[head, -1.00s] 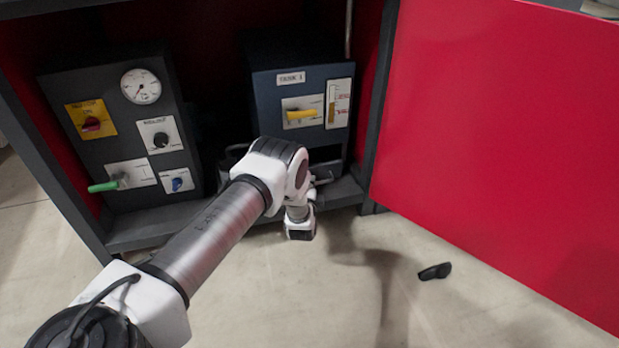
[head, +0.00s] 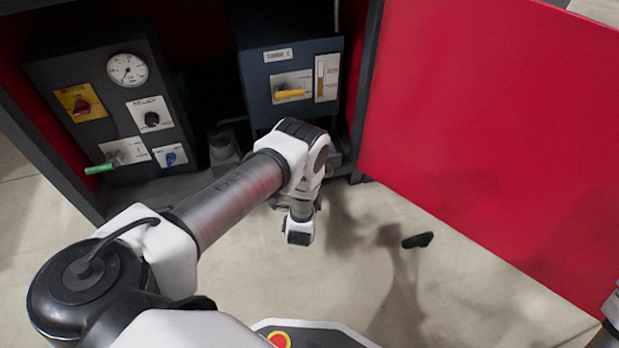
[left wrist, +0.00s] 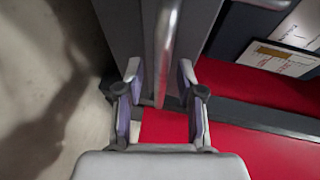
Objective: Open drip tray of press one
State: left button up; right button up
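Press one appears to be the dark blue unit (head: 262,75) with a yellow lever, inside the cabinet in the head view. Its lower front, where a grey part (head: 336,160) shows, is mostly hidden by my left arm. In the left wrist view a grey panel (left wrist: 118,25) carries a shiny bar handle (left wrist: 166,45). My left gripper (left wrist: 162,82) is open there, with a finger on either side of the bar; gaps show, and I see no clamping. In the head view its fingers are hidden by the wrist. My right gripper is out of view.
A dark panel (head: 95,100) with a gauge, knobs and green lever stands left in the cabinet. The red door (head: 490,130) stands open at right. A small black object (head: 417,240) lies on the otherwise clear floor.

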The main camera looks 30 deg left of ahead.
pick_arm(q)
jog(key=v, duration=1.2)
